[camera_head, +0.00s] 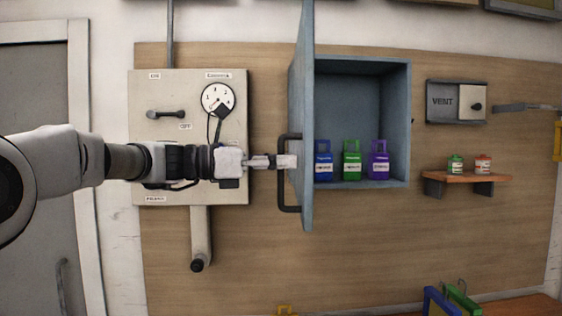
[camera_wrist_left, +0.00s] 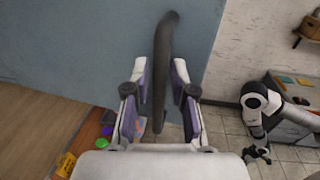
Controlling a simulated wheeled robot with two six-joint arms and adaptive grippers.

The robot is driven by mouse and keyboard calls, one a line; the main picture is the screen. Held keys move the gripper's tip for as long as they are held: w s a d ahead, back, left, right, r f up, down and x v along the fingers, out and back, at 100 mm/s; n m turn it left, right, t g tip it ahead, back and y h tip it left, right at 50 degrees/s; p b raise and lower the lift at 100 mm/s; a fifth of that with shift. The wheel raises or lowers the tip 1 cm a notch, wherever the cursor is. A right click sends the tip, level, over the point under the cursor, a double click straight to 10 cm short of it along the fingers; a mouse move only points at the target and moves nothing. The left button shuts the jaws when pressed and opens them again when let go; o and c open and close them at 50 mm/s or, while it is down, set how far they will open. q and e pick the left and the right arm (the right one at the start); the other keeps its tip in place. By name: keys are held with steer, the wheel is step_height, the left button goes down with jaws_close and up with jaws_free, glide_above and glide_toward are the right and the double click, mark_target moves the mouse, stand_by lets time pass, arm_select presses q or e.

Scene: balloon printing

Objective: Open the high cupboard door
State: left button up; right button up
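The high cupboard (camera_head: 360,80) is on the wooden wall panel. Its blue-grey door (camera_head: 307,120) stands swung out, seen nearly edge-on, and the inside shows. The dark bar handle (camera_head: 284,190) is on the door's left face; it also shows in the left wrist view (camera_wrist_left: 164,60). My left gripper (camera_head: 285,161) is at the handle. In the left wrist view its two fingers (camera_wrist_left: 160,72) stand apart, one on each side of the bar, with a visible gap on the left. My right gripper (camera_wrist_left: 258,153) is small, low at the right of that view; its opening is unclear.
A switch panel (camera_head: 145,90) with a gauge is behind my left arm. A vent box (camera_head: 440,102) and small shelf (camera_head: 462,178) are to the right.

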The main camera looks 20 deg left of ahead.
arm_select(q)
steer(key=shift+s+a, duration=0.1)
steer(key=shift+a, duration=0.05)
steer(key=v, duration=1.1)
steer(key=shift+s+a, duration=0.15)
steer(key=shift+a, duration=0.1)
steer(key=shift+a+f, duration=0.1)
